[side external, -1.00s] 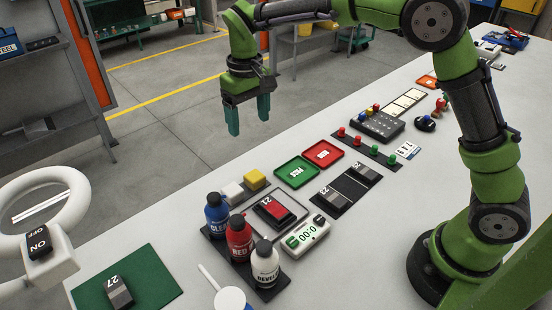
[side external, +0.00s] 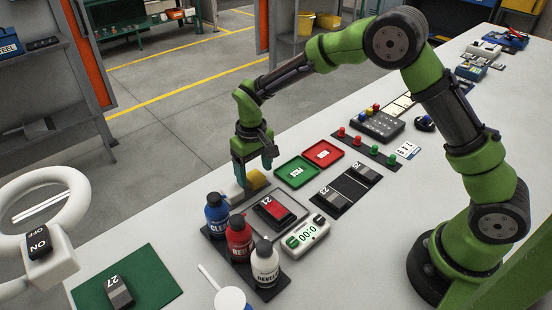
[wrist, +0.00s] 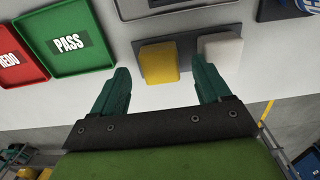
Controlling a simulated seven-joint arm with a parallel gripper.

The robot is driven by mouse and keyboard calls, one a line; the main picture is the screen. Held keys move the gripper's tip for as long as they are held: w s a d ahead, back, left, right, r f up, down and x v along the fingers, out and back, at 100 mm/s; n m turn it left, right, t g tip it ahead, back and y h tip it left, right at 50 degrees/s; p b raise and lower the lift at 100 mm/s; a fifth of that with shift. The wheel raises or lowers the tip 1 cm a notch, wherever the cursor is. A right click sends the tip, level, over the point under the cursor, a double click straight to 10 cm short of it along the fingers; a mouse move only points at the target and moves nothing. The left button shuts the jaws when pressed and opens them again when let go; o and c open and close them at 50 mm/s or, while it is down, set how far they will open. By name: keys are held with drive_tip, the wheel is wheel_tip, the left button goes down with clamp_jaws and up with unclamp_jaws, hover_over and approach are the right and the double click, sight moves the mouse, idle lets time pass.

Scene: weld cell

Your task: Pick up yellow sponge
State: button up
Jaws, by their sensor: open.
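The yellow sponge (wrist: 159,61) lies on a dark grey holder (wrist: 190,37) beside a white block (wrist: 220,47). In the side view the yellow sponge (side external: 259,179) is partly hidden by the teal fingers. My gripper (side external: 254,176) is open and points down over the sponge. In the wrist view my gripper (wrist: 163,72) has one finger on each side of the sponge's line, with nothing held between them. The right fingertip shows close to the white block; I cannot tell whether they touch.
A green PASS tray (wrist: 68,41) and a red REDO tray (wrist: 15,58) lie to the left in the wrist view. Blue (side external: 216,215), red (side external: 239,240) and white (side external: 265,264) bottles stand near the gripper. The table's far edge is close behind the holder.

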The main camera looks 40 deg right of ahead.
drive_tip(key=shift+f, duration=0.55)
drive_tip(key=c, duration=1.1)
drive_tip(key=shift+r, duration=0.1)
drive_tip(key=shift+r, duration=0.45)
wheel_tip(320, 180, up, 2)
drive_tip(key=shift+r, duration=0.25)
drive_tip(key=s+d, duration=0.1)
drive_tip(key=s, duration=0.4)
drive_tip(key=s+d+r, duration=0.1)
drive_tip(key=s, duration=0.4)
drive_tip(key=s+d, duration=0.2)
drive_tip(key=s, duration=0.3)
drive_tip(key=shift+s+r, duration=0.2)
drive_tip(key=shift+s, duration=0.05)
